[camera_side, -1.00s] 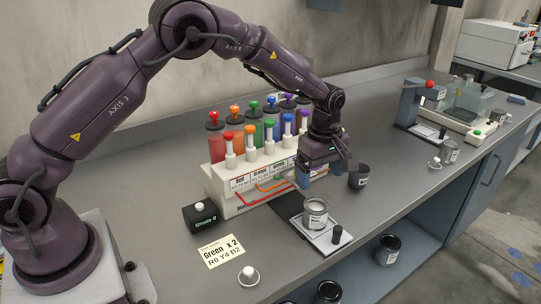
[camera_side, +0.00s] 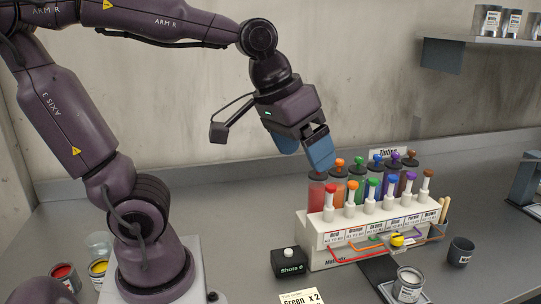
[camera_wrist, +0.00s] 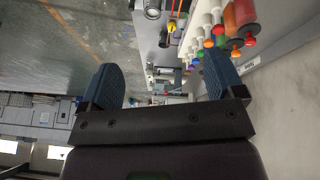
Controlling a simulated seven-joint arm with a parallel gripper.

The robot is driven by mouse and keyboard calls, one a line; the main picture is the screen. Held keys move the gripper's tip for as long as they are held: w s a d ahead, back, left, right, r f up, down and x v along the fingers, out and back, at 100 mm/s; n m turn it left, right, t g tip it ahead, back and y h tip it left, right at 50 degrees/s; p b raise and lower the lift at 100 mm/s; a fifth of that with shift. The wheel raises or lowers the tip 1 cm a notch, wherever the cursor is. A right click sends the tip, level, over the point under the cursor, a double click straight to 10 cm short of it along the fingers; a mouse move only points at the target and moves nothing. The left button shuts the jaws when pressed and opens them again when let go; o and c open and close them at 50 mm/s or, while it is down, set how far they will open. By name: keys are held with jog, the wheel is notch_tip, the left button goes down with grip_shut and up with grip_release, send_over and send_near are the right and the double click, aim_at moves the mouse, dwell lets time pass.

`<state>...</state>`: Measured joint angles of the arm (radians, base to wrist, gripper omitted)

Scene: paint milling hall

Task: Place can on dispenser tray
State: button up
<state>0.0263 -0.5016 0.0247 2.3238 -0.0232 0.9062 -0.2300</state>
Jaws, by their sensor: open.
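An open metal can (camera_side: 408,284) with pale contents and a label stands upright in front of the dispenser (camera_side: 340,240). A dark strip (camera_side: 378,268) runs from the plate toward the dispenser. My gripper (camera_side: 304,158) is open and empty, raised above and behind the dispenser's left end, well away from the can. In the wrist view, its blue fingers (camera_wrist: 163,75) are apart with nothing between them; a round can-like shape (camera_wrist: 152,8) shows at the top edge.
A dark cup (camera_side: 461,251) stands right of the dispenser. Coloured tubes with knobs (camera_side: 365,175) rise close to my gripper. A black "Shots 0" box (camera_side: 289,263) stands left of the dispenser.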

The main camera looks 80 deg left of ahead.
jog(key=s+m, duration=0.1)
jog(key=s, duration=0.1)
jog(key=s+f+m, duration=0.1)
jog(key=s, duration=0.2)
jog(key=shift+a+f+m+t, duration=0.1)
jog(key=shift+a+m+t, duration=0.05)
jog(key=shift+m+t, duration=0.25)
dwell(0.8)
